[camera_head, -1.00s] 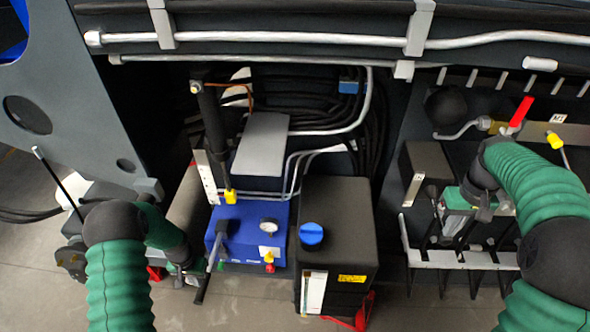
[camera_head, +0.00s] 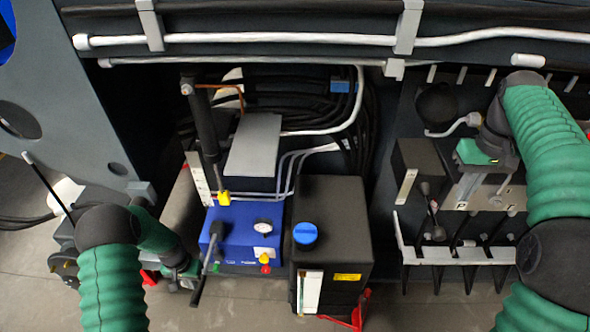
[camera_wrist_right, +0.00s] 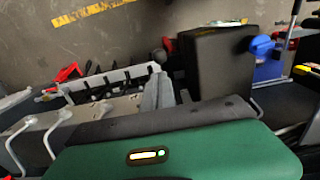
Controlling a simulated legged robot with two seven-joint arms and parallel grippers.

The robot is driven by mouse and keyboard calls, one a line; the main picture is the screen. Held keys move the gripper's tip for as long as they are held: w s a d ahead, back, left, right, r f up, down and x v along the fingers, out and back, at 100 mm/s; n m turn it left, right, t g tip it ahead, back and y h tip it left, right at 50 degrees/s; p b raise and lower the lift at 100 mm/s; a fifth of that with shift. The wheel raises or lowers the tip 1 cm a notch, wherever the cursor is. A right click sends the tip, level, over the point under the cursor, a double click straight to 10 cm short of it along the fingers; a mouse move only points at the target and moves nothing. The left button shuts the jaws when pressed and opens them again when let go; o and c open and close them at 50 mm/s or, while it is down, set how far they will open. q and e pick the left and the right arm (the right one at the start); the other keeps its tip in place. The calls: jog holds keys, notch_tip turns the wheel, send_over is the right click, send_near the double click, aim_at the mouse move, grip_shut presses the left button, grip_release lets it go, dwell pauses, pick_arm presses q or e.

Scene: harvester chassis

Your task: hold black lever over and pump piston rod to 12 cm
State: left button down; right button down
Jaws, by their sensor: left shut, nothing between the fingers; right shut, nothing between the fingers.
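The black lever (camera_head: 432,205) with a dark knob stands in the lever bank at the right in the head view. My right gripper (camera_head: 465,190) is just right of it, shut and empty, fingers pointing down. In the right wrist view the shut grey fingers (camera_wrist_right: 160,92) point toward the lever bank; a dark knob (camera_wrist_right: 157,57) shows just beyond their tips. The blue pump unit (camera_head: 240,240) stands at centre left with a dark pump handle (camera_head: 204,268) slanting down. My left gripper (camera_head: 186,280) is shut beside this handle.
A black tank (camera_head: 335,225) with a blue cap (camera_head: 305,233) stands between pump and lever bank. A pale slotted rail (camera_head: 455,253) runs below the levers. Silver pipes (camera_head: 250,40) cross overhead. Clear floor lies in front.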

notch_tip(320, 180, up, 2)
dwell(1.3)
